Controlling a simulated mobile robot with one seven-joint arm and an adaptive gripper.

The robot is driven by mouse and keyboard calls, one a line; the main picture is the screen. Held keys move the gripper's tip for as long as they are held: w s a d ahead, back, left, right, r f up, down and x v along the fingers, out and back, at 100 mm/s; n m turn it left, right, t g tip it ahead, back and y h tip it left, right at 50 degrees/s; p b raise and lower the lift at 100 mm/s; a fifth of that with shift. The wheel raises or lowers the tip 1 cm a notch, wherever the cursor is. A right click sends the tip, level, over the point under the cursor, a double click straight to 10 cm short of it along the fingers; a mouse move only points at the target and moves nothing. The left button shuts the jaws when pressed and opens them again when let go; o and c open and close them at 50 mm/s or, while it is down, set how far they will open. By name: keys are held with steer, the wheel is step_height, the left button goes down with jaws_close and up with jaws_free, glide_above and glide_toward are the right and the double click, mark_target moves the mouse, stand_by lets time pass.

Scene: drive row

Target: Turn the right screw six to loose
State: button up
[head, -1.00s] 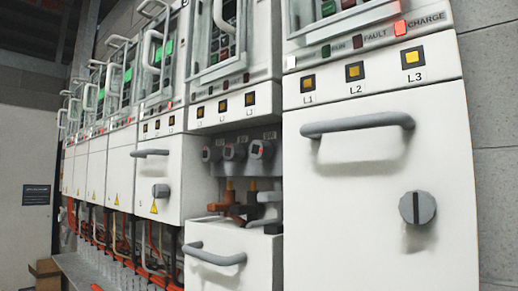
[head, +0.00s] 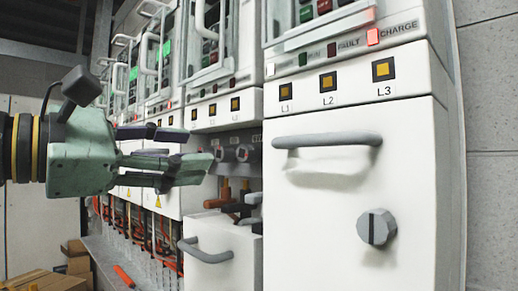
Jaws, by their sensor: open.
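A grey round screw (head: 377,228) with a vertical slot sits on the lower right of the nearest white cabinet door (head: 310,240). A grey bar handle (head: 327,141) is on the same door, above and left of the screw. My gripper (head: 205,152) reaches in from the left, with green and dark fingers pointing right. It is open and empty, well left of and above the screw, and does not touch it. Its fingers partly hide the cabinets behind.
An open drawer (head: 206,240) with a grey handle juts out left of the near door. Grey knobs (head: 241,153) sit in the recess above it. Cardboard boxes (head: 48,281) stand at lower left. A grey block wall (head: 485,150) closes off the right.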

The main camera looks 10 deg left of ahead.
mark_target(241, 155)
steer(key=p+x, duration=0.3)
steer(key=x, duration=0.7)
steer(key=shift+w+d+f, duration=0.1)
steer(key=shift+w+f, duration=0.05)
steer(key=shift+w, duration=0.25)
jaws_close()
